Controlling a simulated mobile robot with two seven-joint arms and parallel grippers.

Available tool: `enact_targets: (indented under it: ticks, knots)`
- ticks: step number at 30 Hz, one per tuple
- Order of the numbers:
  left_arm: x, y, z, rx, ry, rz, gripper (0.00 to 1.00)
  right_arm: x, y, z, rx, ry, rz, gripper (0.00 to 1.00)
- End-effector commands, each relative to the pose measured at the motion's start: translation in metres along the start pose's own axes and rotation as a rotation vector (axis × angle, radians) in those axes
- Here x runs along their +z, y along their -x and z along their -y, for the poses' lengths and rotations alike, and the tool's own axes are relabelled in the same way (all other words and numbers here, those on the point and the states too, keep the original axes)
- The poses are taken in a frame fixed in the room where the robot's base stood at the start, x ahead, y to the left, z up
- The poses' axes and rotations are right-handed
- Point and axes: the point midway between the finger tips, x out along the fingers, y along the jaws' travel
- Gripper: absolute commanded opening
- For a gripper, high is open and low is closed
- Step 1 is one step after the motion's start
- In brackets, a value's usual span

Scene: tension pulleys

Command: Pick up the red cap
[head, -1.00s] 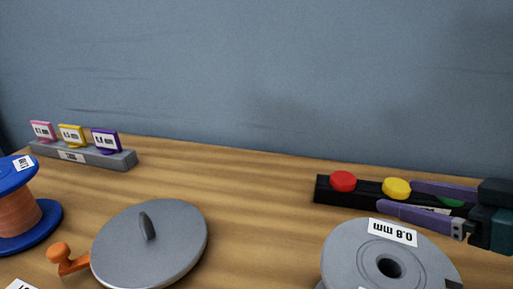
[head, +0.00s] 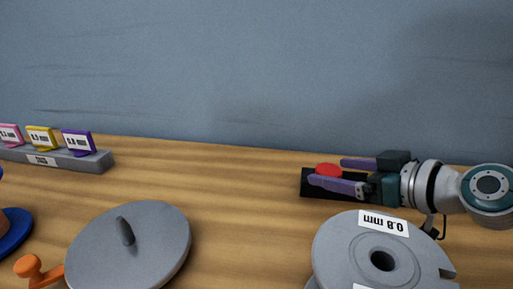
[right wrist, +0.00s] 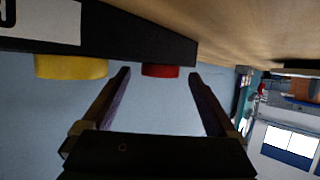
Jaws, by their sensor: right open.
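The red cap (head: 328,169) sits on the black holder (head: 318,193) at the right of the table. It also shows in the right wrist view (right wrist: 160,71), between the two fingertips and beyond them. My right gripper (head: 327,173) is open, with its purple fingers reaching left on either side of the red cap; I cannot tell whether they touch it. The yellow cap (right wrist: 70,67) is outside the fingers in the right wrist view and hidden behind the gripper in the head view. My left gripper is not in view.
A grey spool (head: 340,245) labelled 0.8 mm stands just in front of the holder. A grey disc (head: 150,250) with a fin and an orange crank (head: 35,270) are at the front left. A grey tag rack (head: 90,161) is at the back left. The middle table is clear.

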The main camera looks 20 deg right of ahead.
Motion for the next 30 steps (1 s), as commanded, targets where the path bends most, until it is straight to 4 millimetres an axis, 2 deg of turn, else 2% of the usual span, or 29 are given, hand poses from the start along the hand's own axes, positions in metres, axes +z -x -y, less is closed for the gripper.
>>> enact_targets:
  ticks: [3, 10, 30]
  knots:
    - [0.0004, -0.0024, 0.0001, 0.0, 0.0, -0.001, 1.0, 0.0001, -0.007, -0.0001, 0.0, 0.0, 0.0, 0.93]
    - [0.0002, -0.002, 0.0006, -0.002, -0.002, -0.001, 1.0, 0.0, -0.0069, 0.0002, -0.001, 0.001, 0.001, 0.91]
    - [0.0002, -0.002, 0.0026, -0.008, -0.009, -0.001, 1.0, 0.0001, -0.0066, 0.0, -0.001, 0.001, 0.001, 0.15]
